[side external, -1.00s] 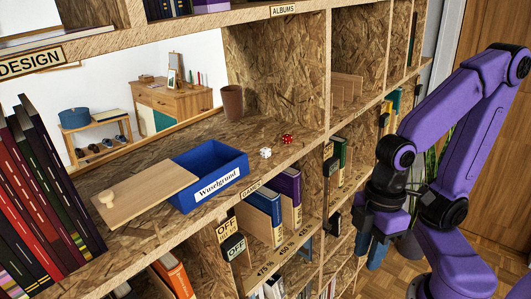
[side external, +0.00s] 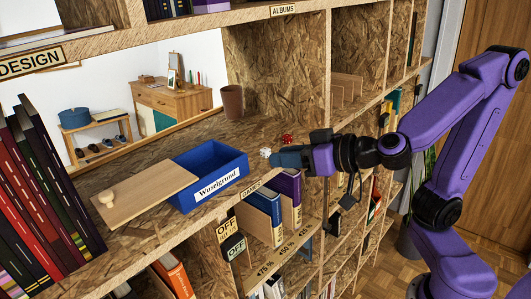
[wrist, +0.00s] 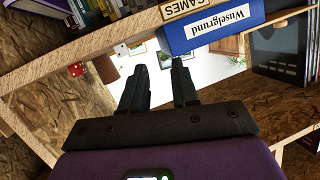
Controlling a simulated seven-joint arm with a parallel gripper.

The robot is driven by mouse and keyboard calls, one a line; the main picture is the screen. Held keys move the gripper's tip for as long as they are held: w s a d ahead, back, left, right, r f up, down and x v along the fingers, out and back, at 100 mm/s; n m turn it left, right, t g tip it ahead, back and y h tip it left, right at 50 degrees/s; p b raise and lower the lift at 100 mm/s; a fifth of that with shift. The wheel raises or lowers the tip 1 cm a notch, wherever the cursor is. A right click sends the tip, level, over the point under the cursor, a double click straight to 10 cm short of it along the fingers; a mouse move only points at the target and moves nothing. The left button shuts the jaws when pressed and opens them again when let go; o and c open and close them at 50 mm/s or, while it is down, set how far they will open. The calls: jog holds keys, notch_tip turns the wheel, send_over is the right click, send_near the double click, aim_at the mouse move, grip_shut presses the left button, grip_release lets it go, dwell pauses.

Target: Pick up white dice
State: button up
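The white dice (side external: 265,153) sits on the shelf board, right of the blue box. A red dice (side external: 287,139) lies just behind it and also shows at the left of the wrist view (wrist: 77,70). My gripper (side external: 277,157) is at shelf height, with its tips just right of the white dice in the side view. In the wrist view its two dark fingers (wrist: 160,68) are apart with nothing seen between them.
A blue box labelled "Wuselgrund" (side external: 212,178) stands left of the dice, with a wooden lid (side external: 145,193) beside it. A brown cup (side external: 232,101) stands behind. Upright partitions and the shelf's front edge are close to my arm.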

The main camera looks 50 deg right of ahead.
aim_at(267, 149)
jog(key=shift+w+d+f+m+h, duration=0.25)
jog(key=shift+w+d+f+h, duration=0.35)
jog(key=shift+w, duration=0.65)
jog(key=shift+w+d+f+m+h, duration=0.15)
jog(key=shift+w+d+m+h, duration=0.2)
jog(key=shift+w+d, duration=0.7)
jog(key=shift+w+d+f+m+h, duration=0.2)
jog(key=shift+w+d+f+h, duration=0.3)
jog(key=shift+w, duration=1)
jog(key=shift+a+r, duration=0.1)
grip_shut()
